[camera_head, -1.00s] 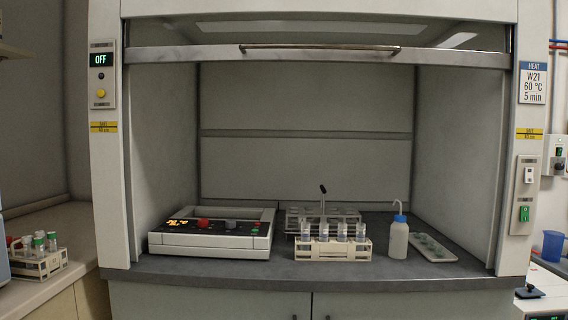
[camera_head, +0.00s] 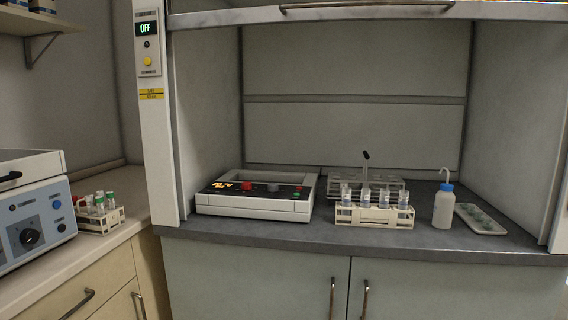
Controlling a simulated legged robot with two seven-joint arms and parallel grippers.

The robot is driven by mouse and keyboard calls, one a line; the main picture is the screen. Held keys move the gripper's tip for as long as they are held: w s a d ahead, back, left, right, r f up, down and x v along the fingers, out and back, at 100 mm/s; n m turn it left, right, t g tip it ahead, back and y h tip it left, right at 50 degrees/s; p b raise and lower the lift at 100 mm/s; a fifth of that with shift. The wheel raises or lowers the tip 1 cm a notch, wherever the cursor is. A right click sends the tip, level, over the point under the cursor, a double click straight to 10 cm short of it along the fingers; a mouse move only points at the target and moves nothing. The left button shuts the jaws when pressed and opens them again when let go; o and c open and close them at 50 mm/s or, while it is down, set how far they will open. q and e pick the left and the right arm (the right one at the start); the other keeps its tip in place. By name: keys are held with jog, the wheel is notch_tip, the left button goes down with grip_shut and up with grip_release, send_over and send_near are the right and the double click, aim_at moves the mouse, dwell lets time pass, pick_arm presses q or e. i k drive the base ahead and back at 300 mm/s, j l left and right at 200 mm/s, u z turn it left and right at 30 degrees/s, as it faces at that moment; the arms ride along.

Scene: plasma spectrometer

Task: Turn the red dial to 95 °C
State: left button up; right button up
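The red dial (camera_head: 247,186) is on the sloped black front panel of a white heating device (camera_head: 253,208). The device stands on the left part of the fume hood's dark worktop. An orange lit display (camera_head: 222,185) is left of the dial; its digits are too small to read surely. A grey dial (camera_head: 273,188) sits to the right of the red one, with small red and green buttons (camera_head: 296,194) near the panel's right end. Neither of my grippers shows in the head view.
A rack of vials (camera_head: 375,215), a larger rack behind it, a blue-capped wash bottle (camera_head: 444,206) and a white tray (camera_head: 480,219) stand right of the device. The raised sash (camera_head: 370,14) leaves the hood front open. A blue-grey instrument (camera_head: 30,225) and vial rack (camera_head: 100,218) are on the left bench.

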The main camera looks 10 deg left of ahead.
aim_at(246, 186)
jog(key=i+j, duration=0.2)
jog(key=i, duration=0.2)
jog(key=i+j+u, duration=0.1)
jog(key=i+u, duration=0.2)
jog(key=u, duration=0.15)
jog(key=i+u, duration=0.65)
jog(key=u, duration=0.2)
